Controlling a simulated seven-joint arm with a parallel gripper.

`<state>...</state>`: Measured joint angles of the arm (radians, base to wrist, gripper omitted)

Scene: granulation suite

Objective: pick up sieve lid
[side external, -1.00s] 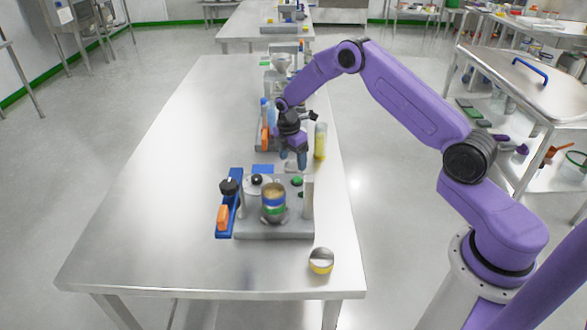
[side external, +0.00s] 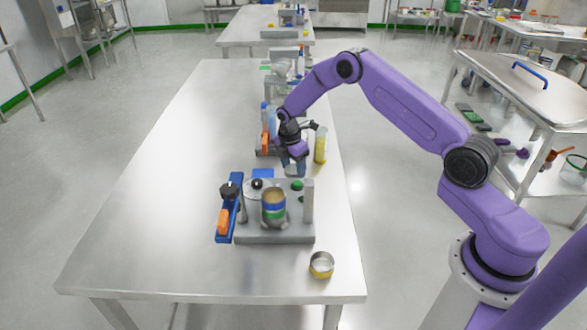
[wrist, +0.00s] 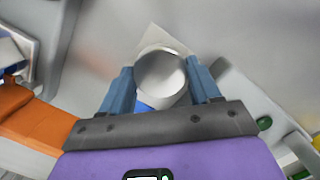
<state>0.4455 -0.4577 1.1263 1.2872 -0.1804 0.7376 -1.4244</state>
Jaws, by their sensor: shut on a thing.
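The sieve lid appears to be the round, pale metal disc (wrist: 161,75) between my fingers in the wrist view. My gripper (wrist: 161,88) is shut on it, with a blue finger at each side. In the side view my gripper (side external: 294,168) is low over the table, just behind the grey fixture; the lid there is small and mostly hidden by the fingers. I cannot tell whether the lid touches the surface beneath.
A grey fixture (side external: 250,239) holds a banded sieve stack (side external: 273,210) and posts. A blue-and-orange tool (side external: 228,208) lies at its left. A yellow-banded ring (side external: 321,265) stands near the right edge. A yellow-filled cylinder (side external: 321,145) is close to my gripper. The table's left side is clear.

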